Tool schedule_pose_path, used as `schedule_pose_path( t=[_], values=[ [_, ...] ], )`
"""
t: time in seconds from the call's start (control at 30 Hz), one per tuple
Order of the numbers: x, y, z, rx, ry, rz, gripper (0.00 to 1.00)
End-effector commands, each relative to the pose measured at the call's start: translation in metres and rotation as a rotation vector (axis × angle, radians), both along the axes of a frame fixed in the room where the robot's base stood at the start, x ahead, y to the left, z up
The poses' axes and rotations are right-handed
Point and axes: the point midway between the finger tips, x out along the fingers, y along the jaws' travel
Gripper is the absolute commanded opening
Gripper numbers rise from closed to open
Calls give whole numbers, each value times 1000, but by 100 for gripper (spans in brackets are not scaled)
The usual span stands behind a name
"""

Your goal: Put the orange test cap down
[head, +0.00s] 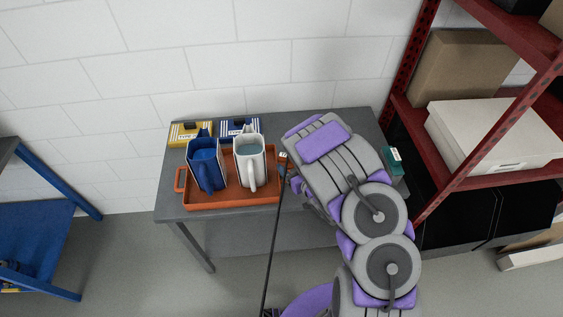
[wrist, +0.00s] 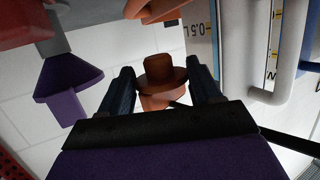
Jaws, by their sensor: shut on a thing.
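My gripper (wrist: 164,76) is shut on the orange test cap (wrist: 164,70), which sits between the two dark fingers in the wrist view. The cap is a short round piece with a wider flange. In the head view my arm hides both the gripper and the cap. An orange tray (head: 232,200) stands on the grey table (head: 174,204). It holds a blue jug (head: 206,166) and a white jug (head: 249,168), each with liquid inside. The white jug (wrist: 200,30) shows close by at the right of the wrist view, with measuring marks.
A yellow-and-white box (head: 188,133) and a blue-and-white box (head: 240,128) stand behind the tray. A teal item (head: 396,160) is at the table's right end. A red shelf (head: 478,178) with boxes stands at right, a blue rack (head: 45,236) at left. A thin dark line (head: 271,250) runs beside my arm.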

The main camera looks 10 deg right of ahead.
Motion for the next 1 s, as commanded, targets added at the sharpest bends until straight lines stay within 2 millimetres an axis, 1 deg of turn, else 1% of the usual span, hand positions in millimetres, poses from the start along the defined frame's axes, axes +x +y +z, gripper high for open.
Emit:
schedule_pose_path(
  t=[0.23,0.43,0.7,0.9,1.0],
  values=[
    [39,8,-2,8,-7,1,28],
    [64,18,-5,7,-5,1,28],
    [78,26,-7,1,-1,-1,28],
    [77,23,-37,4,0,-1,28],
    [77,23,-43,5,-1,-1,28]
  ],
)
